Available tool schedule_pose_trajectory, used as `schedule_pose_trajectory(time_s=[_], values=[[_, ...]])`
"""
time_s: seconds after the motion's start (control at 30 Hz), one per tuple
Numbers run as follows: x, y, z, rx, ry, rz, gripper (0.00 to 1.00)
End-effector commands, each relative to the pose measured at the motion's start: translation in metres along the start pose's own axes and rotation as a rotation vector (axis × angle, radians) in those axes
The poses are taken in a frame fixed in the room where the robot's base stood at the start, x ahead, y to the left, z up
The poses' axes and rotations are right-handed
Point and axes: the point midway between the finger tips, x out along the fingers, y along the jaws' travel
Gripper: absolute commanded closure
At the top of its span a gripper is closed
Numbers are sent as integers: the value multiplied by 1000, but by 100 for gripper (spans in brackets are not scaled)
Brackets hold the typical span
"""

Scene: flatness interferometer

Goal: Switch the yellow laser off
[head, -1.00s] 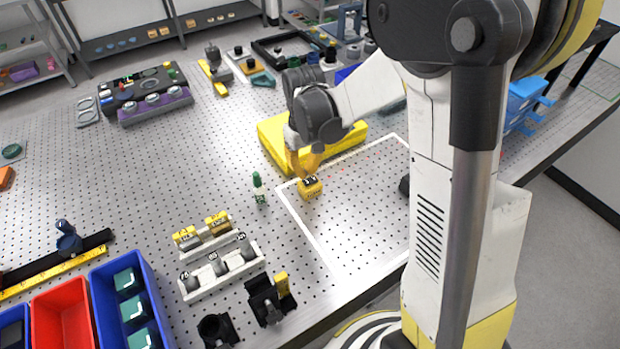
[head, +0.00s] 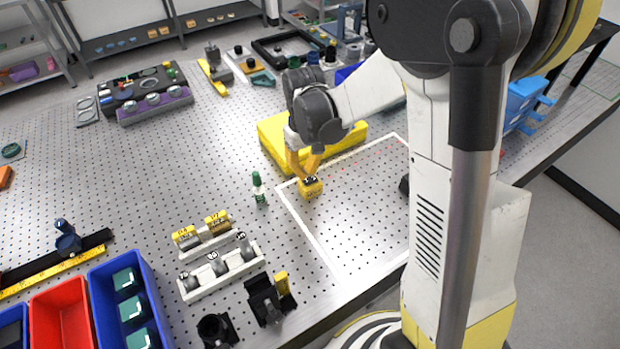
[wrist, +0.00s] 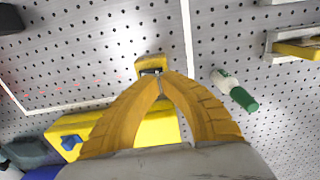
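The yellow laser (head: 310,188) is a small yellow box with a dark top, standing at the left edge of the white-outlined area on the perforated table. It also shows in the wrist view (wrist: 151,64), just beyond my fingertips. My gripper (head: 306,174) is right above the laser. In the wrist view its two yellow fingers (wrist: 160,77) come together at the tips, by the dark top of the laser. The tips hide part of that top, and I cannot tell whether they touch it. Faint red dots show on the table near the laser.
A large yellow block (head: 275,140) lies behind my gripper. A rack of yellow-labelled parts (head: 202,236) and a black holder (head: 268,299) are nearer the front. The outlined area (head: 350,220) is mostly clear.

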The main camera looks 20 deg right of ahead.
Motion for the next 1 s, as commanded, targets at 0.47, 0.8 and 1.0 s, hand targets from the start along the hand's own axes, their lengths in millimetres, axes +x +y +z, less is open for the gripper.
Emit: schedule_pose_trajectory(time_s=[0.47, 0.8, 1.0], values=[[8, 0, 0, 0, 0, 0, 100], [13, 0, 0, 0, 0, 0, 100], [16, 0, 0, 0, 0, 0, 100]])
